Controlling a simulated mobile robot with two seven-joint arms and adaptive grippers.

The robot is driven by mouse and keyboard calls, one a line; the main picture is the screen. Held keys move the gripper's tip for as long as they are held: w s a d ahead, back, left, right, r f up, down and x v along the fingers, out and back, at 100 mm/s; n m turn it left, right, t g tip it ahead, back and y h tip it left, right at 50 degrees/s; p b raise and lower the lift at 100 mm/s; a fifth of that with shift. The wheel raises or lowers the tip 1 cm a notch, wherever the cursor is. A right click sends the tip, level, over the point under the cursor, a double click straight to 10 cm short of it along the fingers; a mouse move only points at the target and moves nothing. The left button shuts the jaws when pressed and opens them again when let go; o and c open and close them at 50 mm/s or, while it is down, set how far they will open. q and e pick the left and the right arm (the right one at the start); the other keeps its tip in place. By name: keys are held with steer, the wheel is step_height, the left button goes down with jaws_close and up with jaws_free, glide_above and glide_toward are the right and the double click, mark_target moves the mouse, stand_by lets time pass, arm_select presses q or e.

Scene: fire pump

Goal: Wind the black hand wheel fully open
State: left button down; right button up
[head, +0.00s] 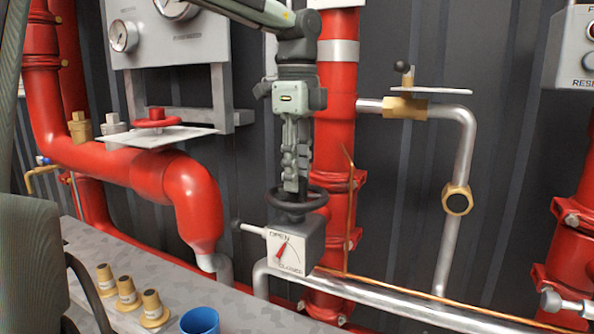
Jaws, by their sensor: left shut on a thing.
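The black hand wheel (297,205) lies flat on top of a grey valve box in front of a red vertical pipe. The box's white dial (287,254) reads OPEN at the top and CLOSER or similar at the lower right. Its red pointer (282,249) stands between the marks, tilted up toward OPEN. My left gripper (291,187) points straight down from above, with its fingertips at the wheel, shut on it. The fingers hide part of the wheel's far rim. My right gripper is not in view.
A red hand wheel (156,118) sits on a pipe at the left. A blue cup (200,321) and several brass fittings (126,291) stand on the grey ledge below. A thin copper tube (347,210) rises close to the right of the black wheel.

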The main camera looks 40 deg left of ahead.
arm_select(q)
steer(key=n, duration=0.4)
steer(key=shift+d+n, duration=0.1)
steer(key=shift+n, duration=0.2)
steer(key=c, duration=1.2)
jaws_free()
